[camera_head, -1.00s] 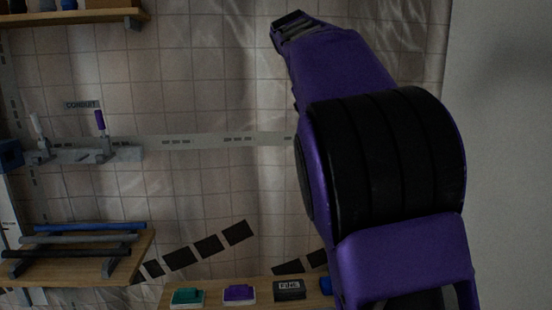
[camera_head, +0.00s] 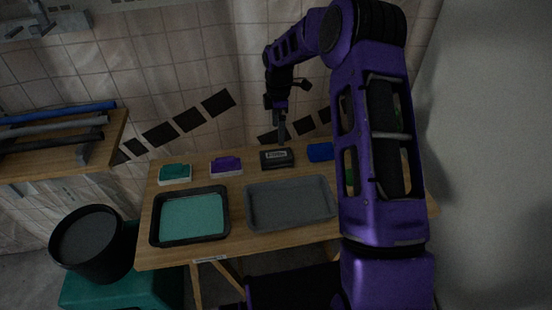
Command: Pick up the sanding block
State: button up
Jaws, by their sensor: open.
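The sanding block (camera_head: 277,159) appears to be the dark grey block with a pale label on its front. It lies flat on the wooden table (camera_head: 240,243) near the back edge. My gripper (camera_head: 282,138) points down just above or behind the block in the picture; the exact gap is hard to tell. It is open, nothing shows between its fingers, and the fingers overlap each other in this view. The block is almost wholly visible.
A purple block (camera_head: 226,166) and a teal block (camera_head: 175,173) lie left of it, a blue object (camera_head: 320,151) right. A black tray with teal contents (camera_head: 154,225) and a grey tray (camera_head: 290,224) stand in front. A black bucket (camera_head: 88,240) is left. My arm hides the table's right part.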

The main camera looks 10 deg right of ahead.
send_over(276, 155)
jog(key=f, duration=0.6)
jog(key=shift+s+d+f, duration=0.15)
jog(key=shift+d+f, duration=0.05)
jog(key=shift+d, duration=0.1)
jog(key=shift+w+a+f+b, duration=0.15)
jog(key=shift+f+b, duration=0.1)
jog(key=shift+f, duration=1.2)
jog(key=shift+w+a+f+b, duration=0.1)
jog(key=shift+f+b, duration=0.15)
jog(key=shift+f, duration=1.15)
jog(key=c, duration=1.3)
